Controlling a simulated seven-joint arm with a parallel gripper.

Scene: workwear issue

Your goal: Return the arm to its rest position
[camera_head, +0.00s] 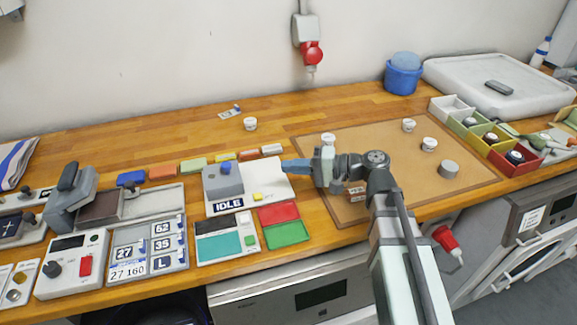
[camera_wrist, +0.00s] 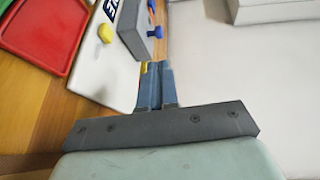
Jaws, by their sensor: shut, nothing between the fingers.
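My gripper (camera_head: 285,165) reaches left over the worktop, close to the right edge of the white panel (camera_head: 268,172) of the device marked IDLE. In the wrist view its two blue-grey fingers (camera_wrist: 152,72) are together with nothing between them. My arm comes up from the lower right and bends over the brown mat. The grey block (camera_head: 223,180) on the device stands left of the fingertips, and it also shows in the wrist view (camera_wrist: 138,28). I cannot tell whether the fingertips touch the panel.
Red (camera_head: 279,213) and green (camera_head: 287,233) trays lie front left. Coloured bins (camera_head: 484,135) and a blue tub (camera_head: 403,78) are at right. The back-left worktop is mostly clear.

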